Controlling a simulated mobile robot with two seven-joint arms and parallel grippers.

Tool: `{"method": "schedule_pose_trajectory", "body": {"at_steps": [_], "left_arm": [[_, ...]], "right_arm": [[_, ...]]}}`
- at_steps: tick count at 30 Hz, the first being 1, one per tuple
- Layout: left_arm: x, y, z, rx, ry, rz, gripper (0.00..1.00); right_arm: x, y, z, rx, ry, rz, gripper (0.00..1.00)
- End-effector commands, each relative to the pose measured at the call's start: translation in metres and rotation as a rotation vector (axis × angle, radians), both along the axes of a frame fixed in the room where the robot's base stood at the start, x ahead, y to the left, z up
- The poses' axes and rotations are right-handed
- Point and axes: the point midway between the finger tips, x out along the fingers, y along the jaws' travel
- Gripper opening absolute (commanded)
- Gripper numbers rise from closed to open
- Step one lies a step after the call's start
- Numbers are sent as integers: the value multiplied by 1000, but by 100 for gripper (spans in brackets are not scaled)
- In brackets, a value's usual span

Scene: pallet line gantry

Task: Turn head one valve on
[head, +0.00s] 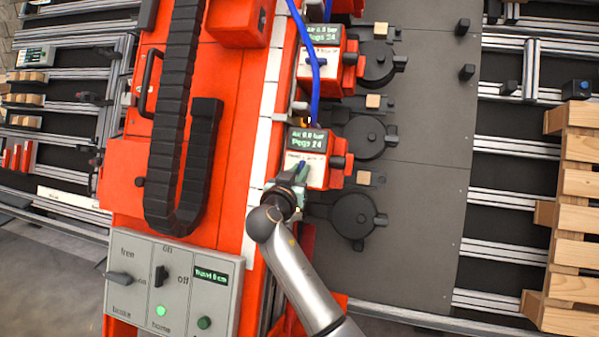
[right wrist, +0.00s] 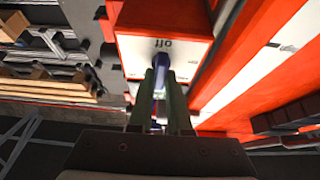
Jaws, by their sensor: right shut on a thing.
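The near orange head (head: 318,172) has a display (head: 307,140) that reads about "Air 0.0 bar, Pegs 24". Below the display is a white panel with a small valve lever, mostly hidden by my right gripper (head: 299,174). In the right wrist view, my right gripper (right wrist: 161,95) is shut on the blue valve lever (right wrist: 158,64), in front of the white panel (right wrist: 190,55). The word "off" stands upside down beside the lever. A second orange head (head: 322,70) with its own display is farther up. My left gripper is out of view.
A control box (head: 172,285) with switches and a green light stands at lower left. A black cable chain (head: 184,140) runs along the orange beam. Blue hoses (head: 309,45) hang by the heads. A wooden pallet (head: 578,200) lies at right.

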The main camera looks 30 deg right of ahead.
Motion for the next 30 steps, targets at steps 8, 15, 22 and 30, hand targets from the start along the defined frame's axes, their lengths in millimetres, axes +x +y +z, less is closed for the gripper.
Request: {"method": "schedule_pose_trajectory", "body": {"at_steps": [8, 15, 22, 30], "left_arm": [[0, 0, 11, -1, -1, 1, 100], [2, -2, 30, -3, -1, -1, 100], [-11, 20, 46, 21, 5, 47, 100], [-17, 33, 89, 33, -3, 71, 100]], "right_arm": [[0, -1, 3, -37, 42, 30, 0], [-1, -1, 6, -132, 153, 106, 0], [-1, -1, 9, -255, 297, 207, 0], [-1, -2, 11, -402, 471, 327, 0]]}}
